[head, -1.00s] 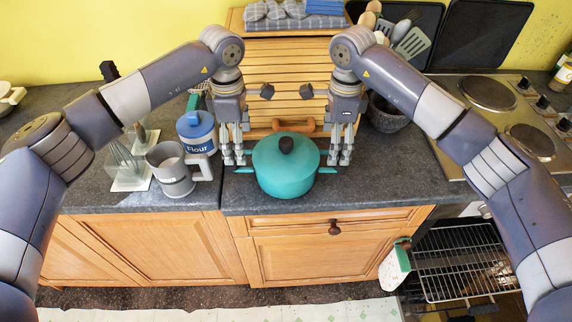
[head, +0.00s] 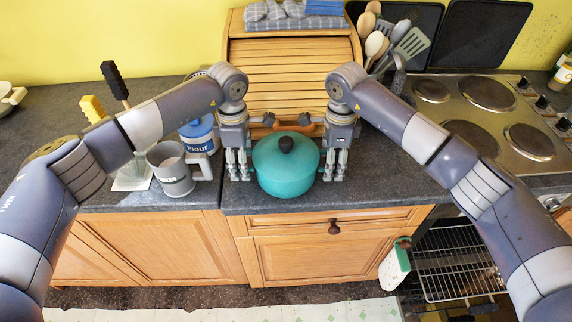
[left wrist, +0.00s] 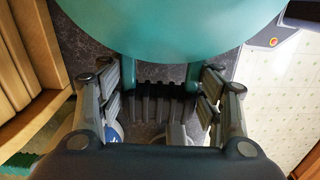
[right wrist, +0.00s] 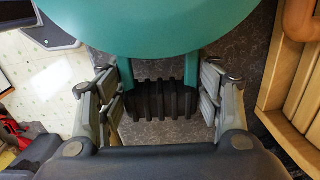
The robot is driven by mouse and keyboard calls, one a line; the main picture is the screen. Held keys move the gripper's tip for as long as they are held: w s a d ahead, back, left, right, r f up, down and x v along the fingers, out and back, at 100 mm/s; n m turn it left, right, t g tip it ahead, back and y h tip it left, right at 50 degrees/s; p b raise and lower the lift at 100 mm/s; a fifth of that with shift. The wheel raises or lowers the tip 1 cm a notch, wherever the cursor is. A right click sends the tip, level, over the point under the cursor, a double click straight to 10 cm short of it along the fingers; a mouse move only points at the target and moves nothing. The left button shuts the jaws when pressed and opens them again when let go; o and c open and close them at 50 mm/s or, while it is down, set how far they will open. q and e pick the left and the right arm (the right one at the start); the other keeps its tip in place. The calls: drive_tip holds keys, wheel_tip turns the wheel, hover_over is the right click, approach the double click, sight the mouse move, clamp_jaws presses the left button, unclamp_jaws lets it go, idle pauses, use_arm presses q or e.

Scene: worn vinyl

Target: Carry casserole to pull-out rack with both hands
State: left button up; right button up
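The teal casserole (head: 286,175) with a dark lid knob (head: 286,144) stands upright on the counter near its front edge. My left gripper (head: 238,178) is at its left side, fingers pointing down. My right gripper (head: 335,178) is at its right side in the same pose. The pull-out rack (head: 460,262), a wire grid, is at the lower right, below counter height, and looks empty.
The hob (head: 485,115) is at the right.

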use_arm(q)
clamp_jaws()
use_arm(e)
clamp_jaws()
use_arm(q)
drive_tip(key=shift+r, duration=0.1)
use_arm(e)
drive_tip(key=shift+r, duration=0.1)
use_arm(q)
drive_tip(key=shift+w+r, duration=0.1)
drive_tip(key=shift+r, duration=0.05)
use_arm(e)
drive_tip(key=shift+w+r, duration=0.1)
drive_tip(key=shift+r, duration=0.05)
